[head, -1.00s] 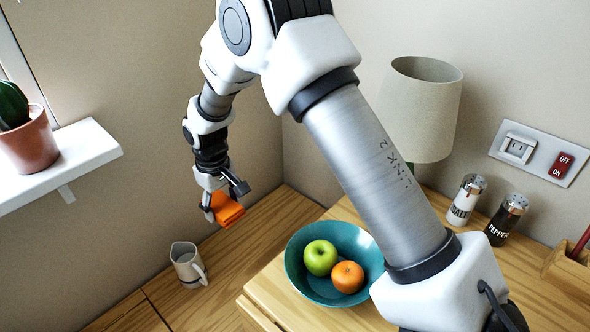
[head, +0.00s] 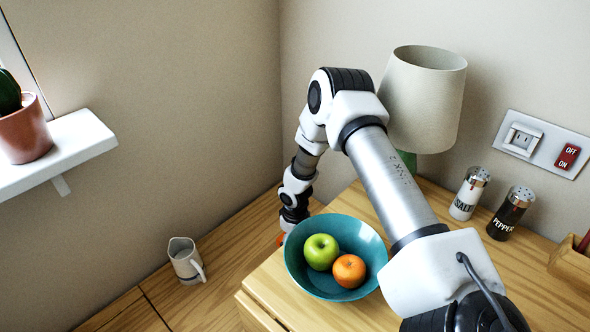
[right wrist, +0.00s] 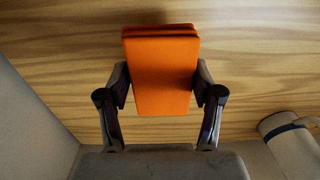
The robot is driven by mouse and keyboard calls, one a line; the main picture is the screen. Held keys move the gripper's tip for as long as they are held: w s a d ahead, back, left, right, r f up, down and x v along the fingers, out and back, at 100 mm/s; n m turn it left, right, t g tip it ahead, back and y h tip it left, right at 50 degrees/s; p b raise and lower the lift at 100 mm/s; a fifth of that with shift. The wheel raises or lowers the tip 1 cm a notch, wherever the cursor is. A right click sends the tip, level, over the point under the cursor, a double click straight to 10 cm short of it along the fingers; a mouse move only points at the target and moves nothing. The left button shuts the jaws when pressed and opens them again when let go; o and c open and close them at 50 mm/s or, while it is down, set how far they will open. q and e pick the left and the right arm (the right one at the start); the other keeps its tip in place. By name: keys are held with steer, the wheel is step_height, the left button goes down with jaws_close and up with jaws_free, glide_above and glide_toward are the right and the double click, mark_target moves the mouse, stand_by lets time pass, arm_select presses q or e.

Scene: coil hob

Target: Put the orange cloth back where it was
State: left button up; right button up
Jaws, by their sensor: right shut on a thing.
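The orange cloth (right wrist: 160,72) is a folded pad held between the two fingers of my right gripper (right wrist: 161,86) in the right wrist view. The wooden surface is behind it, and I cannot tell whether the cloth touches it. In the head view only a small orange bit of the cloth (head: 280,239) shows, low at the left of the teal bowl. The fingers are mostly hidden there by the arm and the bowl. My left gripper is not in view.
The teal bowl (head: 295,271) with a green apple (head: 321,251) and an orange (head: 349,271) stands close to my right arm. A grey-white jug (head: 186,262) stands to the left. A lamp (head: 425,95), salt shaker (head: 468,194) and pepper shaker (head: 510,213) stand at the right.

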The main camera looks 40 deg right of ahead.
steer(key=shift+f+b, duration=0.55)
steer(key=shift+f, duration=1.1)
steer(key=shift+f, duration=0.15)
steer(key=o, duration=1.2)
step_height(320, 180, up, 11)
steer(key=p, duration=0.4)
steer(key=shift+r, duration=0.65)
